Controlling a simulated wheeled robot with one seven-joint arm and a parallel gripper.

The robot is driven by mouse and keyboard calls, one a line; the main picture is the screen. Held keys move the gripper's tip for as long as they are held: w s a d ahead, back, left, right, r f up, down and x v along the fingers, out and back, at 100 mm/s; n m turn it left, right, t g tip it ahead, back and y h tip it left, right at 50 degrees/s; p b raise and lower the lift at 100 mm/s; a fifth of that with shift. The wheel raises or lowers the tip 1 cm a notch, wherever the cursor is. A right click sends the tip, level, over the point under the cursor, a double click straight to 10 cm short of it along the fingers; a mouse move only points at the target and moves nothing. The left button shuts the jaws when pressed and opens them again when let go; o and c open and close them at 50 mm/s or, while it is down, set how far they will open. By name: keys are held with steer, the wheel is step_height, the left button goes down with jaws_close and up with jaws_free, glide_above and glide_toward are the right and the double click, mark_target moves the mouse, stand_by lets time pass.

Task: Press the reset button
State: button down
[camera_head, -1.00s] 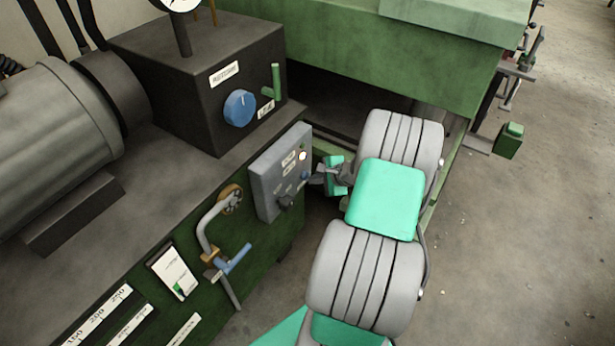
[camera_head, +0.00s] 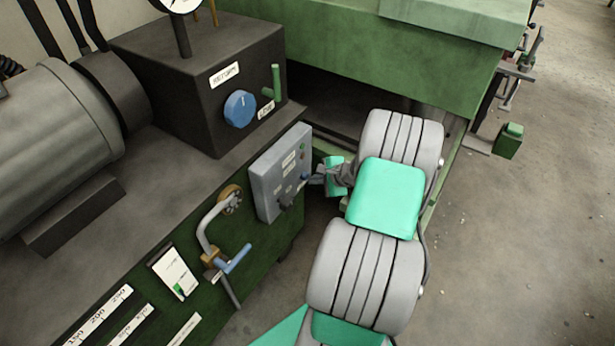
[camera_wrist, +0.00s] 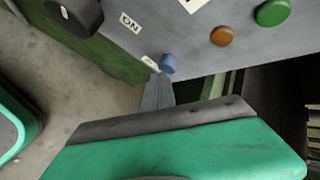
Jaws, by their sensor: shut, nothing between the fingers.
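The grey control box (camera_head: 268,180) is on the green machine's side. A small blue button (camera_head: 305,176) is low on its face; it also shows in the wrist view (camera_wrist: 168,63), with a small label beside it that I cannot read. My gripper (camera_head: 315,179) is shut and empty. In the wrist view its fingertips (camera_wrist: 157,80) are at the blue button's lower edge and seem to touch it; I cannot tell how far the button is pushed in. An orange-brown round lamp or button (camera_wrist: 222,36) and a green one (camera_wrist: 272,12) are on the same face.
A dark rotary knob (camera_wrist: 76,14) sticks out from the same face, near an "ON" label (camera_wrist: 130,22). A pipe with a blue-handled lever (camera_head: 236,259) is left of the box. Open floor (camera_head: 540,240) lies to the right.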

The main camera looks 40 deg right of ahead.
steer(key=shift+s+d, duration=0.2)
steer(key=shift+s, duration=0.35)
steer(key=s, duration=0.1)
steer(key=s+d+p, duration=0.1)
steer(key=s, duration=0.2)
steer(key=shift+s+d, duration=0.3)
steer(key=shift+s, duration=0.05)
steer(key=shift+d, duration=0.1)
